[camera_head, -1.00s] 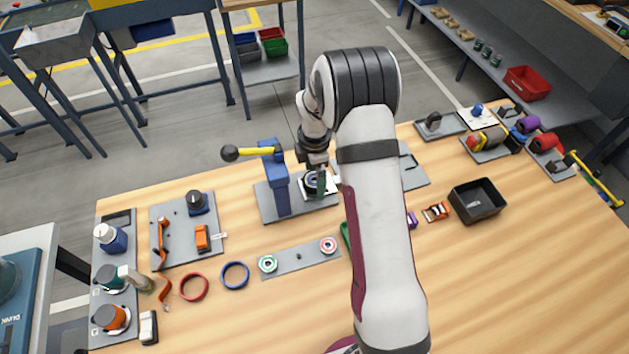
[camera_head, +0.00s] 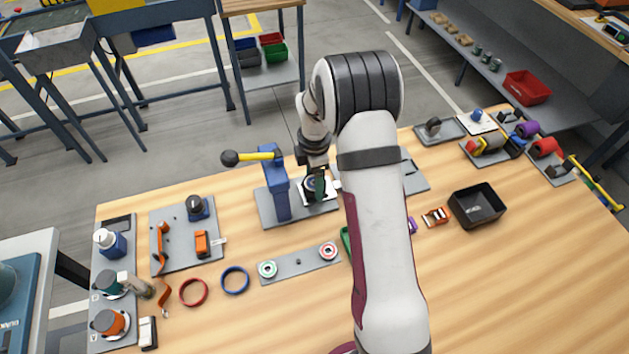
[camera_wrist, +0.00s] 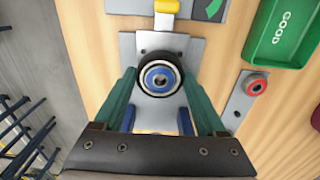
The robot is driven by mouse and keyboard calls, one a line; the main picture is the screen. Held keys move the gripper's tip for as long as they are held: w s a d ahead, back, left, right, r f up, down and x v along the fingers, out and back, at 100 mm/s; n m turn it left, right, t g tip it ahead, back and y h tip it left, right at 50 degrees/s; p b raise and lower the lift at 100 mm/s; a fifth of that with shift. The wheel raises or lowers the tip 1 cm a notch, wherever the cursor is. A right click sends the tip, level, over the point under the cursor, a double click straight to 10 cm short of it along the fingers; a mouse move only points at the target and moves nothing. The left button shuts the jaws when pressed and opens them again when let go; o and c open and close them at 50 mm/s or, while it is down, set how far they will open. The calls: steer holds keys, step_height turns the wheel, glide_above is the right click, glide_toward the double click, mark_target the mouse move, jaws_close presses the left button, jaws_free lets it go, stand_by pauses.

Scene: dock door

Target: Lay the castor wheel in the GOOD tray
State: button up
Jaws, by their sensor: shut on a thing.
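The castor wheel (camera_wrist: 160,77), with a black tyre and blue hub, sits between the two green fingers of my gripper (camera_wrist: 160,82). The fingers are shut on its sides. In the head view my gripper (camera_head: 316,184) is low beside the blue lever press, over its grey base plate. A pale plate lies below the wheel; I cannot tell whether the wheel touches it. The green GOOD tray (camera_wrist: 281,36) is at the upper right of the wrist view. In the head view my arm hides all but a green edge (camera_head: 346,240) of it.
The blue press (camera_head: 276,185) with a yellow, black-knobbed lever (camera_head: 250,156) stands close left of my gripper. A grey strip holding red and green rings (camera_head: 300,262) lies in front. A black bin (camera_head: 477,205) is at right. Bare table lies at the front right.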

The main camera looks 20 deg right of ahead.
steer(key=shift+r, duration=0.5)
steer(key=r, duration=0.2)
steer(key=shift+s+d+r, duration=0.1)
steer(key=shift+d+r, duration=0.1)
steer(key=shift+r, duration=0.1)
steer(key=s+d+r, duration=0.7)
steer(key=d, duration=0.2)
steer(key=s+d+f+m, duration=0.15)
steer(key=s+m, duration=0.25)
steer(key=s, duration=0.5)
steer(key=s+d+m, duration=0.2)
steer(key=s+m, duration=0.3)
steer(key=s, duration=0.5)
steer(key=w+a+f, duration=0.2)
steer(key=w, duration=0.1)
steer(key=w+a+f, duration=0.1)
steer(key=w+f, duration=0.1)
steer(key=w, duration=0.1)
steer(key=w+a+f, duration=0.2)
steer(key=w, duration=0.1)
steer(key=shift+a+f, duration=0.3)
steer(key=shift+f, duration=0.05)
steer(key=shift+w+a+f, duration=0.1)
steer(key=shift+w+f, duration=0.05)
steer(key=shift+f, duration=1)
steer(key=shift+w+a+f, duration=0.1)
steer(key=shift+w+f, duration=0.05)
steer(key=shift+f, duration=0.95)
